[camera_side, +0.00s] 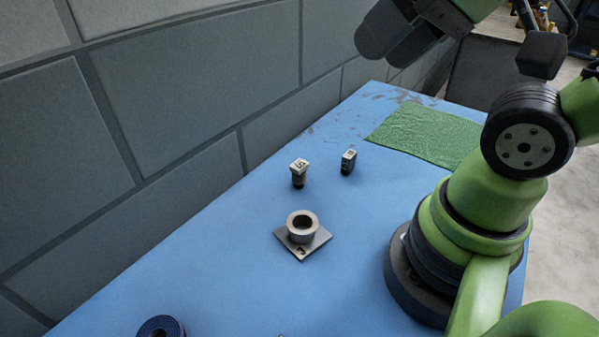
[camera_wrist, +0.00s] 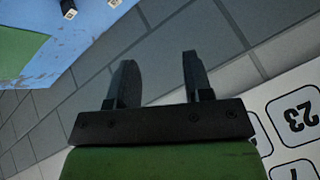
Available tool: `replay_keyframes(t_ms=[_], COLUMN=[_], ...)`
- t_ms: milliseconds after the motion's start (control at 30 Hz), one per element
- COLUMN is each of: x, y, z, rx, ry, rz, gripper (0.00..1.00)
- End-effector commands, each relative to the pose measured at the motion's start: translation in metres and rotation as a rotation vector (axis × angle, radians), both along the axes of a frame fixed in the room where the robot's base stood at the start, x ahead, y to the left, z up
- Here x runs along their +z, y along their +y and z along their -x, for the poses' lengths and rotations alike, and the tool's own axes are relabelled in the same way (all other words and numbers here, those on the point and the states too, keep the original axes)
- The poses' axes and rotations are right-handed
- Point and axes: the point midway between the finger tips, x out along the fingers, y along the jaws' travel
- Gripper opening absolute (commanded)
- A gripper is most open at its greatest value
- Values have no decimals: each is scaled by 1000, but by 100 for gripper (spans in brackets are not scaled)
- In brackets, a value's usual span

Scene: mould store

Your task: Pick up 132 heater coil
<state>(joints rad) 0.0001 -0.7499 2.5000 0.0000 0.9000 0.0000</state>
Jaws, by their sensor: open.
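No label that I can read as 132 shows, so I cannot tell which part is the heater coil. A grey ring on a square plate (camera_side: 302,230) stands mid-table in the side view, with a dark mark on its plate. A dark blue ring (camera_side: 161,327) is cut off by the bottom edge. My gripper (camera_wrist: 158,75) is open and empty in the wrist view. In the side view its dark end (camera_side: 400,32) is high above the far end of the table, well away from both rings.
A light-topped block with a dark marking (camera_side: 299,172) and a small dark block (camera_side: 348,162) stand on the blue table (camera_side: 230,270). A green cloth (camera_side: 430,134) lies at the far end. A grey block wall (camera_side: 200,90) runs along the left. Numbered white panels (camera_wrist: 296,112) show in the wrist view.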

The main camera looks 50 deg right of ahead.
Motion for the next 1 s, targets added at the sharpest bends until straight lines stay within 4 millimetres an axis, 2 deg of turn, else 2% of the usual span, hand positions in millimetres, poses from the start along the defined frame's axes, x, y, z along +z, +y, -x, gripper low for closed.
replay_keyframes(t_ms=[300,333,400,733,867,1000], x=[0,0,0,0,-3,-17], y=[0,0,0,-1,-5,-14], z=[0,0,0,-3,-19,-53], rx=[0,0,0,1,9,36], ry=[0,0,0,8,57,154], rz=[0,0,0,4,34,92], gripper=[46,49,65,66,66,66])
